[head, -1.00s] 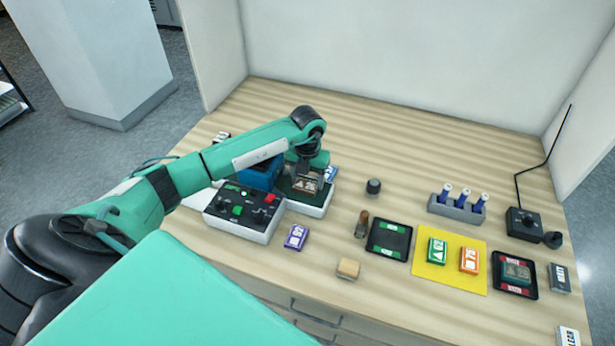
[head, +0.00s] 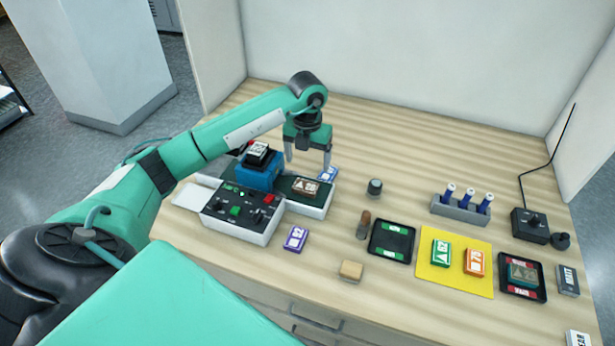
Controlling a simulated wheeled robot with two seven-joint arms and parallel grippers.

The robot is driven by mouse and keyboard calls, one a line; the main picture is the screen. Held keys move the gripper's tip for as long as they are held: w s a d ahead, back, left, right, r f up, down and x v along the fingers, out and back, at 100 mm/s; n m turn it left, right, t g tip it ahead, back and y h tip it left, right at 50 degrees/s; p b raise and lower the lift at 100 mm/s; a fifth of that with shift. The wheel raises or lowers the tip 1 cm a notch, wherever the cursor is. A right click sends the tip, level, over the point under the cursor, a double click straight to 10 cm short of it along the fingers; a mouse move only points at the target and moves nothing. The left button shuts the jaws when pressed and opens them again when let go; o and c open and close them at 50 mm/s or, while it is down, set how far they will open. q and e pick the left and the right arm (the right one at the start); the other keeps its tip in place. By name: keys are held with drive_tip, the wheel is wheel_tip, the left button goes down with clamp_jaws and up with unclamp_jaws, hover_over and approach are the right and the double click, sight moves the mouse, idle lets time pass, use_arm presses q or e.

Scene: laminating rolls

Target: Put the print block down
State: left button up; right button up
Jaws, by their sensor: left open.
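The brown print block (head: 305,186), with a white triangle and number on top, lies flat on the dark green bed (head: 285,184) of the machine. My left gripper (head: 308,163) is open and empty above and slightly behind the block, its fingers pointing down and apart from it. The blue press head (head: 259,172) with a black and white top stands left of the block. My right gripper is not in view.
The machine's control panel (head: 238,210) is in front. A purple block (head: 296,238) and a wooden block (head: 351,271) lie nearby. To the right are a black tray (head: 391,258), a yellow mat (head: 455,280) with two blocks, and a pen rack (head: 460,213).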

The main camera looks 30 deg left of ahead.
use_arm(q)
wheel_tip(320, 180, up, 4)
drive_tip(key=shift+r+b, duration=0.2)
drive_tip(key=shift+b, duration=0.25)
drive_tip(key=shift+f, duration=0.1)
